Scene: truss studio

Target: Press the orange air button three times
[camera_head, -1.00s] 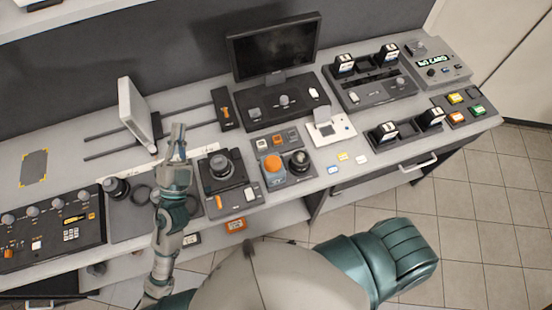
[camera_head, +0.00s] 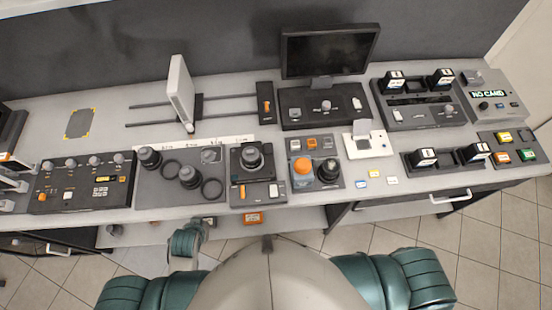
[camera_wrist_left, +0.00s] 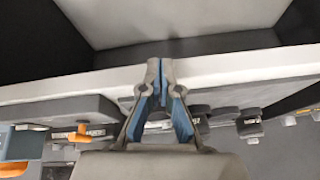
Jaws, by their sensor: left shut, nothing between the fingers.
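The orange air button (camera_head: 302,167) is a round orange dome on a small dark panel (camera_head: 330,184) at the front middle of the desk. A black knob (camera_head: 328,169) stands right beside it. My left forearm shows low in the head view, in front of the desk and left of the button, and no gripper touches the button. My left gripper (camera_wrist_left: 160,66) shows in the wrist view, its fingertips together and empty, seen against the pale desk edge (camera_wrist_left: 240,68). I cannot pick out the button in the wrist view. My right gripper is out of view.
A joystick-like panel (camera_head: 251,190) lies left of the button panel. A white card device (camera_head: 363,144) and small coloured tiles (camera_head: 375,174) lie to its right. A monitor (camera_head: 330,52) stands behind. A drawer handle (camera_head: 451,197) juts from the desk front.

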